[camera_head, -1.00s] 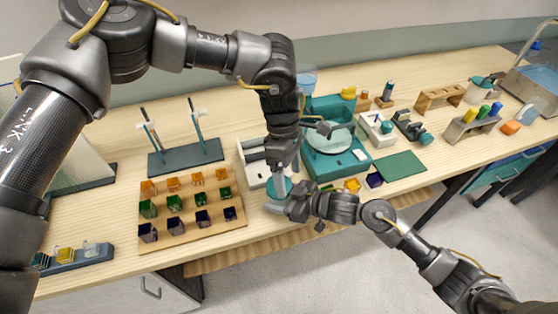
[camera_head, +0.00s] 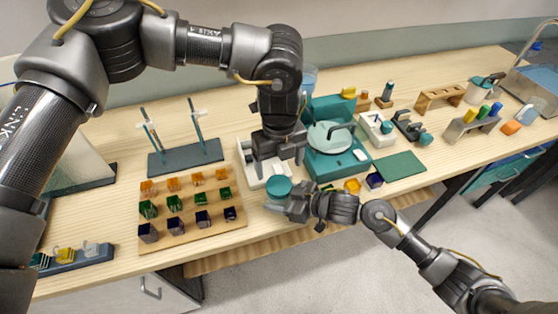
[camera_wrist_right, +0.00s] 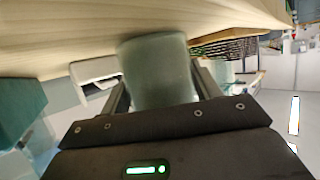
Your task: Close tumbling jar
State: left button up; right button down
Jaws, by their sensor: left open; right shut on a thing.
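The tumbling jar, a pale frosted cylinder (camera_wrist_right: 158,72), sits between the fingers of my right gripper (camera_wrist_right: 160,95) in the right wrist view. In the head view a round teal lid (camera_head: 278,187) shows on top of the jar, near the front edge of the bench. My right gripper (camera_head: 291,206) is shut on the jar from the right. My left gripper (camera_head: 277,165) is open and empty just above and behind the lid, apart from it. I cannot tell how tightly the lid sits; the lower jar is partly hidden.
A white open holder (camera_head: 246,156) stands behind the jar, partly hidden by my left gripper. A wooden board (camera_head: 190,228) with several coloured blocks is to the left. A teal machine (camera_head: 335,165) with a round plate stands close on the right, beside a green mat (camera_head: 400,166).

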aim_at(279, 184)
pick_arm(q)
jog(key=n, duration=0.3)
jog(key=shift+w, duration=0.25)
jog(key=shift+f, duration=4)
jog(key=shift+c, duration=0.3)
jog(key=c, duration=1)
jog(key=m, duration=0.3)
jog(key=o, duration=1.1)
